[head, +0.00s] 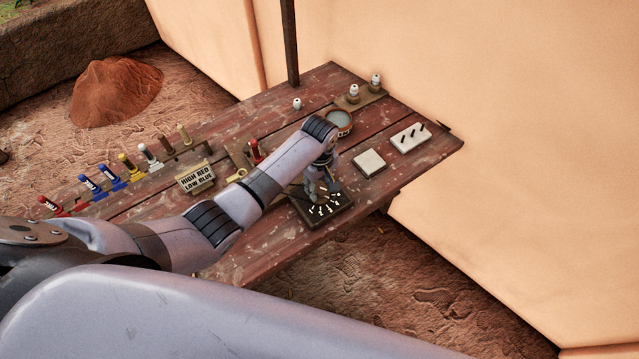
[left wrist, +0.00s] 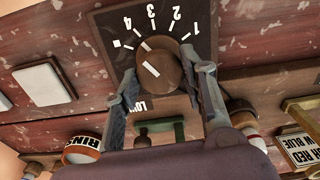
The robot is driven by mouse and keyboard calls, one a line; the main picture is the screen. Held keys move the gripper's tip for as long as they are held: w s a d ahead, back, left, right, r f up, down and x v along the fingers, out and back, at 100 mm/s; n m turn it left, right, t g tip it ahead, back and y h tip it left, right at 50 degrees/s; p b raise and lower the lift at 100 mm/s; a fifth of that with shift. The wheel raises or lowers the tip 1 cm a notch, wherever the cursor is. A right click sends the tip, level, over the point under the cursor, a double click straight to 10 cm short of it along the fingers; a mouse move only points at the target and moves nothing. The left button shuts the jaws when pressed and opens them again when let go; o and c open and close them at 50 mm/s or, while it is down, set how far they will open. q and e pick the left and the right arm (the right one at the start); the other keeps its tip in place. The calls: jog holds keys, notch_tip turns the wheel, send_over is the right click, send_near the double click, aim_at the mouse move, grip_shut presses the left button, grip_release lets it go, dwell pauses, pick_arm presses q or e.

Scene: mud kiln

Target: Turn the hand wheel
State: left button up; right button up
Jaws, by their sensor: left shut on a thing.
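The hand wheel is a round brown knob (left wrist: 158,78) with a white line on its face. It sits on a dark dial plate (left wrist: 103,30) marked with white numbers from 1 to 4 and tick strokes. In the left wrist view the white line slants toward the upper left. My left gripper (left wrist: 167,82) is shut on the knob, one finger on each side. In the head view my left gripper (head: 322,187) points down over the dial plate (head: 341,204) near the table's front edge and hides the knob. My right gripper is not in view.
The wooden table (head: 268,262) holds a sign (head: 196,178), a row of colored handles (head: 110,174), a red-topped piece (head: 254,150), a round bowl (head: 339,121), a pale square tile (head: 369,162) and a white block with black pegs (head: 411,137). A wall (head: 500,150) stands behind.

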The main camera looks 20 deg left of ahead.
aim_at(319, 188)
pick_arm(q)
jog(key=n, duration=0.5)
jog(key=shift+w+r+n, duration=0.1)
jog(key=shift+n, duration=0.3)
dwell(0.4)
jog(key=o, duration=1.2)
jog(key=shift+c, duration=0.2)
notch_tip(319, 188, up, 12)
